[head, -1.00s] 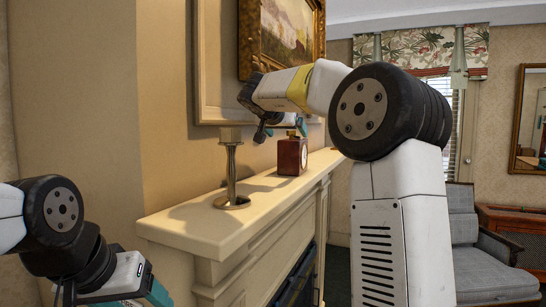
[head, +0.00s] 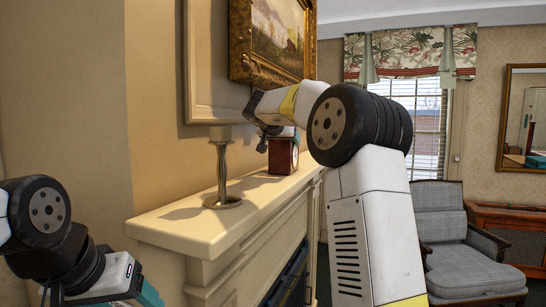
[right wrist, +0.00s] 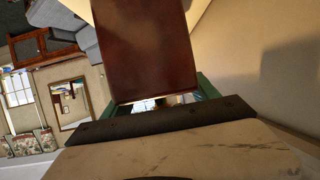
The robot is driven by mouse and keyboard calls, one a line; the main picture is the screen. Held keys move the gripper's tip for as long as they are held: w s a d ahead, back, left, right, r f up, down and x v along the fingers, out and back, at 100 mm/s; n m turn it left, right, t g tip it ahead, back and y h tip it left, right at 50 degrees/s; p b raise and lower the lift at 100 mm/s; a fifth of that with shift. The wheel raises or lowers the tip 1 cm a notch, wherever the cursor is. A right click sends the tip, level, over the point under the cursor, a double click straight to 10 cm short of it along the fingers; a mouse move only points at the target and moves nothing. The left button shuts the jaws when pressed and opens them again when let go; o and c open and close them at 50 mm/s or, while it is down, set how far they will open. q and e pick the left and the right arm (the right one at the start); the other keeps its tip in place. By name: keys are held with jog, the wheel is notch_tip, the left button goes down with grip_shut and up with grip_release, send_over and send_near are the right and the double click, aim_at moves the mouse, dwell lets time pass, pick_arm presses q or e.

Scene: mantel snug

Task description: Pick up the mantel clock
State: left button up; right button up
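The mantel clock (head: 283,157) is a small dark red-brown box with a pale face, standing upright on the mantel shelf (head: 180,225). My right gripper (head: 280,138) is just above it, pointing down, partly hiding its top. In the right wrist view the clock's plain brown body (right wrist: 148,50) fills the upper middle, with the teal fingers of my right gripper (right wrist: 157,95) spread on either side; contact is not clear. My left gripper (head: 100,298) is low at the left, below the shelf, partly cut off, its fingertips not clear.
A metal candlestick (head: 222,175) stands on the shelf's near end, left of the clock. A gold-framed painting (head: 272,40) hangs on the wall above. A grey armchair (head: 460,245) and a framed mirror (head: 525,120) are at the right.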

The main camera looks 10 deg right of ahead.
grip_shut()
jog(key=shift+r, duration=0.15)
